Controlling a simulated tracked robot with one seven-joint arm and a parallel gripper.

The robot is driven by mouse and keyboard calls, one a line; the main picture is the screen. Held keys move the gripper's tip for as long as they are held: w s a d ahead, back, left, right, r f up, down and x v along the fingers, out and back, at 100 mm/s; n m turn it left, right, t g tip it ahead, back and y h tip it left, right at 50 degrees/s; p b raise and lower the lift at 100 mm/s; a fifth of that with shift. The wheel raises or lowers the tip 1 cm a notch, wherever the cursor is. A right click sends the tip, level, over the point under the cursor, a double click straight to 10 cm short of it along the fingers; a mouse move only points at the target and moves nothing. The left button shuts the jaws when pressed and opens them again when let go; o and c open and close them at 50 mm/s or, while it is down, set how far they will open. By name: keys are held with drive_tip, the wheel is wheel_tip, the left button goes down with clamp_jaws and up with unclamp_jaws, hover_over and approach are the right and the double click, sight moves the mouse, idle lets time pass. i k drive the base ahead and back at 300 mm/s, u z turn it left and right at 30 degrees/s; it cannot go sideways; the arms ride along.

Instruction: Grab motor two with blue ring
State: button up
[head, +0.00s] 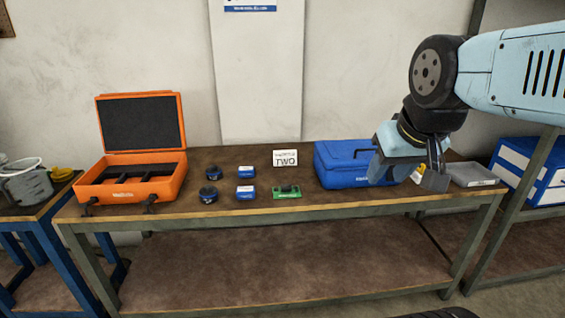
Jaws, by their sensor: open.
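Two small round dark parts with blue on them stand on the brown workbench (330,201), left of its middle. The rear round part (213,173) is behind the front round part (208,194). They look like motors, but any number on them is too small to read. A white sign (286,158) reading "TWO" stands near the back of the bench. My gripper (434,180) is open above the right part of the bench, far to the right of both round parts. I see nothing held, though its fingers are partly hidden by my wrist.
An open orange case (150,190) stands left. A blue toolbox (340,165) and a grey tray (470,175) stand right. The bench's front strip is clear.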

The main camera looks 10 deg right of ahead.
sight(214, 172)
drive_tip(key=k, duration=1.25)
drive_tip(key=u, duration=0.3)
drive_tip(key=i, duration=0.4)
drive_tip(key=u, duration=0.65)
drive_tip(key=i, duration=1.45)
drive_tip(key=z, duration=0.45)
